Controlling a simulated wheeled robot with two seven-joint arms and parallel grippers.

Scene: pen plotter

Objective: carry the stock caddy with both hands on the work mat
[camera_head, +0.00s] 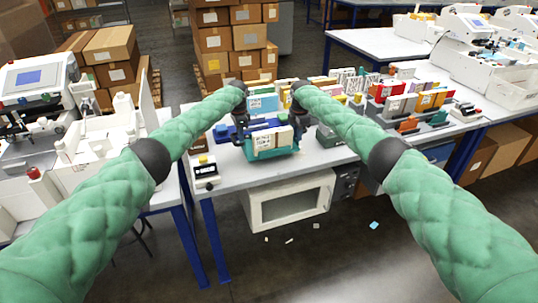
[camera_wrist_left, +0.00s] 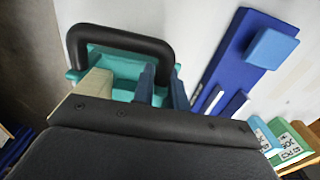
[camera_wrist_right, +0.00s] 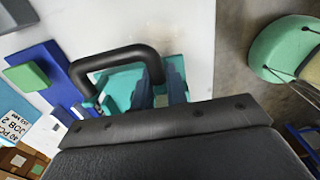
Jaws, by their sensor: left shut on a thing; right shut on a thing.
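The stock caddy (camera_head: 272,142) is a teal tray with a black handle at each end and pale and blue upright pieces in it. It is at the front edge of the white table in the head view. My left gripper (camera_head: 241,130) is shut on its left handle, and my right gripper (camera_head: 296,122) on its right handle. The left wrist view shows one black handle (camera_wrist_left: 122,36); the right wrist view shows the other (camera_wrist_right: 118,58). I cannot tell whether the caddy touches the table or make out the work mat.
A blue base with a raised block (camera_wrist_left: 238,58) lies beside the caddy. A small black-and-white box with a yellow top (camera_head: 205,172) stands at the front left. Colourful racks (camera_head: 410,98) crowd the table to the right. A white cabinet (camera_head: 290,200) is below.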

